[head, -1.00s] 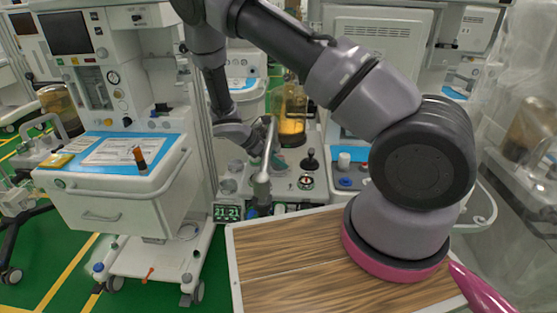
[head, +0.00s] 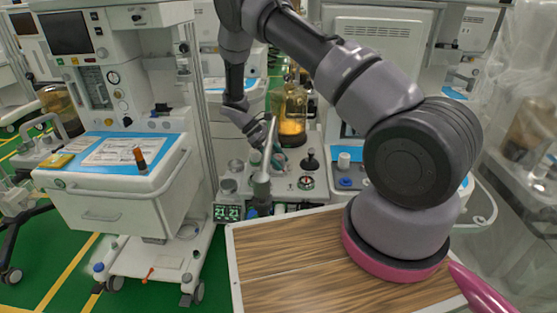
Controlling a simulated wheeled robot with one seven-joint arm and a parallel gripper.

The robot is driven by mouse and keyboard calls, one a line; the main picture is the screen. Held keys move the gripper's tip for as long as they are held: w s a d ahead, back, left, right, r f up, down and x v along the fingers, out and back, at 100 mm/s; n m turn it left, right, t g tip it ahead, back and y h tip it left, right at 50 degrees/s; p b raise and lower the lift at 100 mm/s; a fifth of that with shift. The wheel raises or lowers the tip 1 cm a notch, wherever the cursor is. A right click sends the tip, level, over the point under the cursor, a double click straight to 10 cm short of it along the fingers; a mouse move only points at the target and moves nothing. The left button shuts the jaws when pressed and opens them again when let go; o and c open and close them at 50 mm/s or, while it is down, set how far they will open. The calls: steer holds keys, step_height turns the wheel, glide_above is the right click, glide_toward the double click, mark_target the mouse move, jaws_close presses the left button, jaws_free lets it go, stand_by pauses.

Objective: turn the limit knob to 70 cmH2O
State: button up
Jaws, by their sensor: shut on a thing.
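My gripper (head: 274,157) is at the end of the arm that reaches down over the grey-white deck of the middle anaesthesia machine (head: 290,192). Its jaws are small and dark with teal parts, partly behind an upright grey tube (head: 265,165). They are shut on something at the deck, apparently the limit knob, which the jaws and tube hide. Its scale and setting cannot be read. A black-topped knob (head: 310,157) and a small round gauge (head: 306,183) stand to the right, apart from the jaws.
An amber canister (head: 291,115) stands close behind the gripper. A green-digit display (head: 227,212) reading 21 21 is at the deck's front left. A wood-topped table (head: 290,255) fills the near middle. A white cart (head: 120,200) with a blue top stands left.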

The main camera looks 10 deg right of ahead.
stand_by(0.4)
steer(key=o, duration=1.4)
steer(key=v, duration=1.1)
steer(key=shift+w+d, duration=0.1)
